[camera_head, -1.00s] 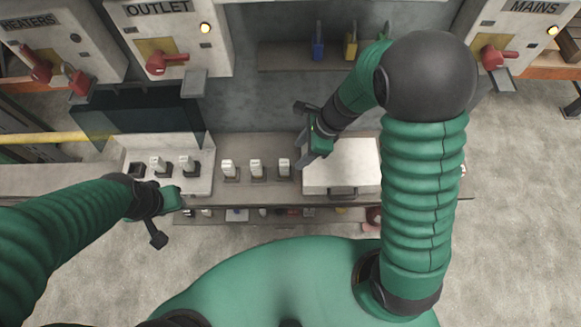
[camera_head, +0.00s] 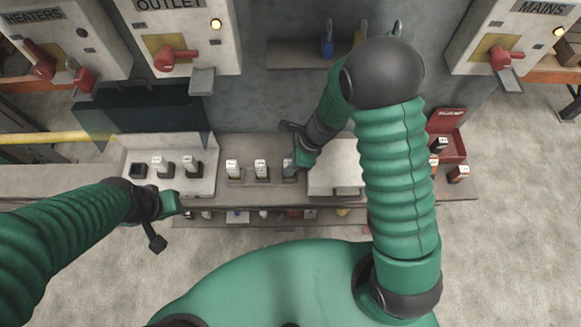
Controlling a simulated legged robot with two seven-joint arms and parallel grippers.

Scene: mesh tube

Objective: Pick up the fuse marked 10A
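Three fuses with white tops stand in a row on the middle of the bench: a left one (camera_head: 232,168), a middle one (camera_head: 260,168) and a right one (camera_head: 289,170). Two more, a first (camera_head: 161,165) and a second (camera_head: 190,164), stand in the pale panel (camera_head: 205,182) at left. The ratings are too small to read, so I cannot tell which is 10A. My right gripper (camera_head: 298,160) is at the right fuse of the row and partly hides it; its grip is unclear. My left gripper (camera_head: 165,215) is in front of the pale panel, away from the fuses.
A pale box (camera_head: 334,165) stands just right of my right gripper. A red case (camera_head: 450,148) with dark and red pieces is farther right. A lower shelf (camera_head: 275,222) holds small items. Switch boxes labelled HEATERS (camera_head: 80,45), OUTLET (camera_head: 190,25) and MAINS (camera_head: 510,35) stand behind.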

